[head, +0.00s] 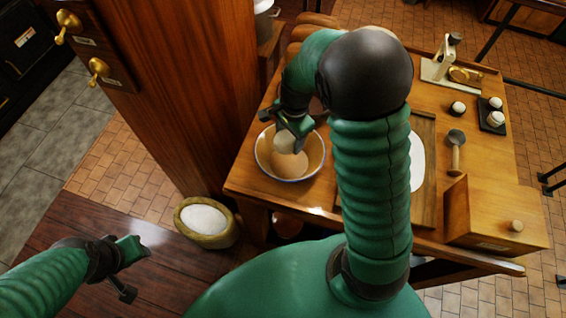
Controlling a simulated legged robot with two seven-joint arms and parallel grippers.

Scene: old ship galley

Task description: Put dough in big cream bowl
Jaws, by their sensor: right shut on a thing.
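The big cream bowl (264,160) has a dark blue rim and stands at the left edge of the wooden table. My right gripper (290,135) is over the bowl, pointing down, and is shut on a small pale lump of dough (284,144). The dough is over the bowl's inside; whether it touches the bowl cannot be told. A rounded tan patch shows below it in the bowl, either contents or the bowl's bottom. My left gripper (137,270) is open and empty, low at the left, away from the table.
A sack of white powder (205,218) stands below, beside a wooden cabinet (190,90).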

